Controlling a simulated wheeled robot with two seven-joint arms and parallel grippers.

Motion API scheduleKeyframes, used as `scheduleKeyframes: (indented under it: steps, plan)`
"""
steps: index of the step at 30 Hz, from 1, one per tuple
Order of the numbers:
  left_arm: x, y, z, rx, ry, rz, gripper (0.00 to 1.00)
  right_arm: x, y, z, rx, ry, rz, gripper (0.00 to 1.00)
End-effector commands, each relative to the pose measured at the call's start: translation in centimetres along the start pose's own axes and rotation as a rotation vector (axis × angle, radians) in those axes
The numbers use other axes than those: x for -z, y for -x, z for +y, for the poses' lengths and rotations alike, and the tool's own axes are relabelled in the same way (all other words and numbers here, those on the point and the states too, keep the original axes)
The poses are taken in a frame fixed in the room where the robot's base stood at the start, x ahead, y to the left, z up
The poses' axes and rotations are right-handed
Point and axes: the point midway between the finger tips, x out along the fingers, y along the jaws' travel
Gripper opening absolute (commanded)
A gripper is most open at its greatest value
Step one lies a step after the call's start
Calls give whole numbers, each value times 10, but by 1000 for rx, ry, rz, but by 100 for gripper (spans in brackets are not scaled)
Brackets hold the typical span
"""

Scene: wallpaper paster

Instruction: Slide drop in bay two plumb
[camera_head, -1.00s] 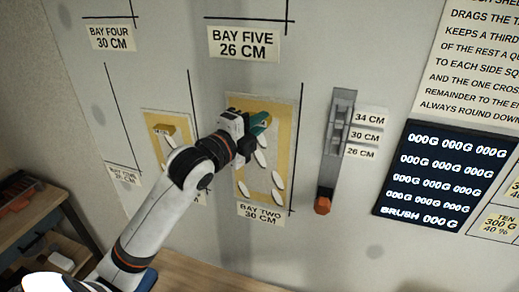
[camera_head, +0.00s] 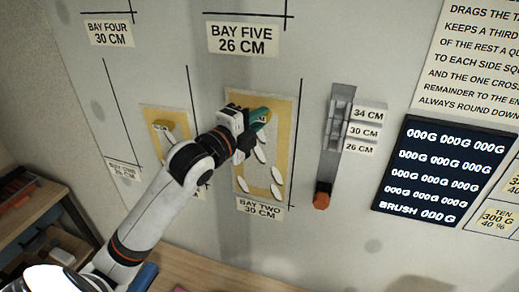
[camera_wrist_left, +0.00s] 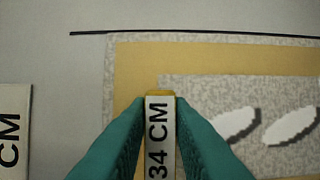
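The drop in bay two (camera_head: 285,140) is a speckled grey sheet with a tan border and white petal shapes, flat on the wall. Its speckled edge (camera_wrist_left: 210,40) in the left wrist view lies close to a black line (camera_wrist_left: 90,33); the gap looks narrow at the left and slightly wider at the right. In the head view that plumb line (camera_head: 295,150) runs along the drop's right side. My left gripper (camera_head: 261,115) has its teal fingers closed on both sides of a yellow-topped tab marked 34 CM (camera_wrist_left: 160,135). My right gripper is out of view.
A second drop (camera_head: 183,125) with a yellow tab hangs to the left. A grey rail (camera_head: 332,130) with size labels and an orange-ended handle (camera_head: 321,200) is right of bay two. A dark scoreboard (camera_head: 445,170) hangs further right. A wooden table (camera_head: 205,270) lies below.

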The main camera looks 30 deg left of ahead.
Motion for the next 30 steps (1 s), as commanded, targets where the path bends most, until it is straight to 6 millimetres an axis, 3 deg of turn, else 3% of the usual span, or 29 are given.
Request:
scheduleKeyframes:
  steps: [1,4,14,20,25,30]
  plan:
    - [0,0,0,-1,0,0,28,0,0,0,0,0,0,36]
    - [0,0,0,-1,0,0,43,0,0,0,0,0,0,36]
    - [0,2,-1,2,0,0,43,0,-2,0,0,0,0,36]
    - [0,27,-4,1,-5,1,43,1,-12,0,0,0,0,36]
    - [0,60,-4,1,-6,0,43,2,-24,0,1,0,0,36]
    - [0,62,6,5,9,-5,43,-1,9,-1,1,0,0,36]
